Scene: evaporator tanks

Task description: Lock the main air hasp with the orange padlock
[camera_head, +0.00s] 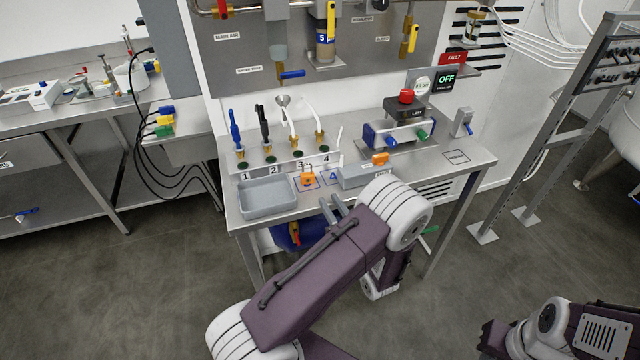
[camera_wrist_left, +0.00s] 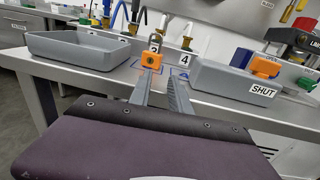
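The orange padlock (camera_head: 308,180) stands near the front of the steel bench, within a marked square; its shackle points up in the left wrist view (camera_wrist_left: 151,58). My left gripper (camera_head: 336,208) is at the bench's front edge, pointing toward the padlock. Its two fingers (camera_wrist_left: 160,82) are apart with nothing between them, and the padlock shows just beyond the left finger's tip. My right gripper (camera_head: 493,338) is low at the bottom right, away from the bench; its finger opening is unclear. I cannot pick out the main air hasp for certain; a red-handled valve (camera_head: 222,9) is on the wall panel.
A grey tray (camera_head: 268,198) is left of the padlock. A grey box (camera_head: 360,177) with an orange part (camera_head: 380,159) and a "SHUT" label is to the right. Numbered fittings stand behind. A blue-grey unit with a red button (camera_head: 406,96) is at the back right.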

